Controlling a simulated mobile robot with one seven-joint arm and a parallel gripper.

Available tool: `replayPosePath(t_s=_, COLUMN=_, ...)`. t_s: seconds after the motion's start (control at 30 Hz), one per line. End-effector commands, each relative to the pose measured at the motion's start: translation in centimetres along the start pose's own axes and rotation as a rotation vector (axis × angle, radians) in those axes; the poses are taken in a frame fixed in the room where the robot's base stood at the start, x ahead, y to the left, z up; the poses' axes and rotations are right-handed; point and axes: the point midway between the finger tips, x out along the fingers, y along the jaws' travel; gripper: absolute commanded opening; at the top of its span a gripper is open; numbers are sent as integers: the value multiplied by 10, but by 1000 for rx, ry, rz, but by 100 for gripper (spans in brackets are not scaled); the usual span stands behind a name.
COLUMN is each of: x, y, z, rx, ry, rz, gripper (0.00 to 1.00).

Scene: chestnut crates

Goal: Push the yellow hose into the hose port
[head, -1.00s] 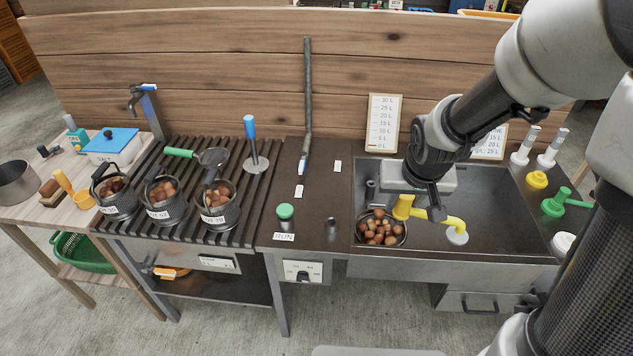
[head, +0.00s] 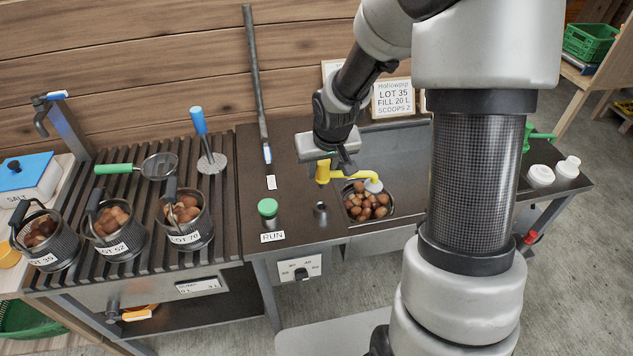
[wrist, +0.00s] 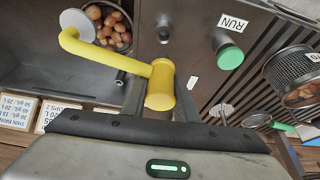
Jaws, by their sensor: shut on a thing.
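The yellow hose (head: 355,174) is a thick upright yellow body with a bent tube ending in a white disc-shaped head. My gripper (head: 335,164) is shut on its body and holds it above the counter by the sink's left edge. In the wrist view the hose (wrist: 98,49) reaches away from the fingers (wrist: 161,92), its white head beside the chestnut bowl. A short upright metal cylinder (head: 320,212), apparently the hose port, stands on the counter near the RUN button. It also shows in the wrist view (wrist: 163,32), apart from the hose. The hose's lower end is hard to see.
The green RUN button (head: 267,207) is left of the cylinder. A bowl of chestnuts (head: 347,210) sits in the sink, beneath the hose head. Several pots stand on the slatted rack (head: 225,248) at left. A grey pipe (head: 253,80) rises behind. My arm hides much of the sink.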

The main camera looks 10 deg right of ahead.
Motion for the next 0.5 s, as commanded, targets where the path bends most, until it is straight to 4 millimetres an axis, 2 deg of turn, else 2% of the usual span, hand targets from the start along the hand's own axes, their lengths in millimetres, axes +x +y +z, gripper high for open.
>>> replayPosePath(t_s=0.03, x=12, y=0, z=0, rx=-3, ry=1, rz=-1, gripper=0)
replayPosePath(t_s=0.1, x=16, y=1, z=-1, rx=-5, ry=1, rz=-1, gripper=0)
replayPosePath(t_s=0.5, x=15, y=1, z=-2, rx=-6, ry=3, rz=0, gripper=0)
